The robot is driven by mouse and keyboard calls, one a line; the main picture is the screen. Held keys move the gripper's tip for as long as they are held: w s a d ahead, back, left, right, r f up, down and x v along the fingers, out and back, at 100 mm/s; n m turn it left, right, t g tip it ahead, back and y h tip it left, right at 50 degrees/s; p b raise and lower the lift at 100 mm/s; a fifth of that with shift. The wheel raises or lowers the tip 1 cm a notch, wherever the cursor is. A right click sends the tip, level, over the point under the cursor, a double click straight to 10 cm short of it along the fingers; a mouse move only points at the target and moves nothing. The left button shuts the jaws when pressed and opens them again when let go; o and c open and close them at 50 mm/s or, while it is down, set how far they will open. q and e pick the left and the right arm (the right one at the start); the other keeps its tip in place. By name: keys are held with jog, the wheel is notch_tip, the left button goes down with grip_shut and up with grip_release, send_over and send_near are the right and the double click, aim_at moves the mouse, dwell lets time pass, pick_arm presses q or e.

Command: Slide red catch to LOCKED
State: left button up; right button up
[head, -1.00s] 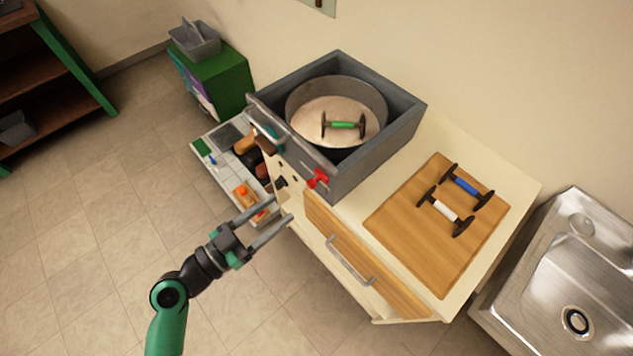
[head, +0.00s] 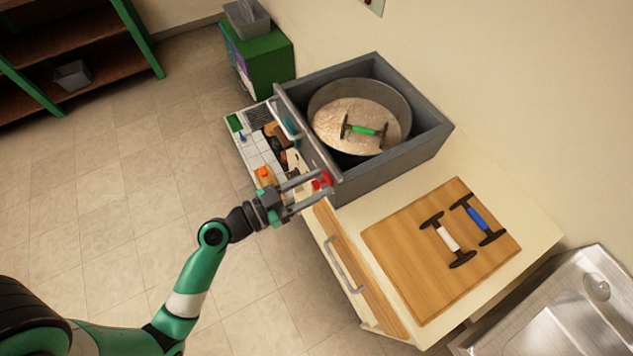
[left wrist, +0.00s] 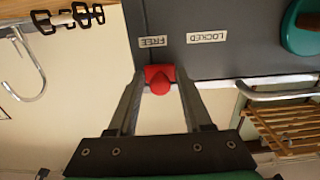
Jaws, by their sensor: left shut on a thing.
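The red catch (head: 322,181) is on the front of the grey box (head: 392,172), near its lower front corner. In the left wrist view the red catch (left wrist: 160,82) lies by the FREE label (left wrist: 153,42), with the LOCKED label (left wrist: 207,36) to its right. Both labels appear upside down there. My left gripper (head: 318,183) has its two fingers on either side of the catch and is shut on it. The fingers partly cover the catch in the head view. My right gripper is not in view.
A round pan (head: 335,100) with a green-handled piece (head: 364,130) sits in the box. A board (head: 385,232) holds a white-handled piece (head: 446,238) and a blue-handled piece (head: 478,218). A drawer handle (head: 345,265) is below my gripper. A sink (head: 560,318) is at right.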

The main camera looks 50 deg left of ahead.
pick_arm(q)
grip_shut()
dwell(1.0)
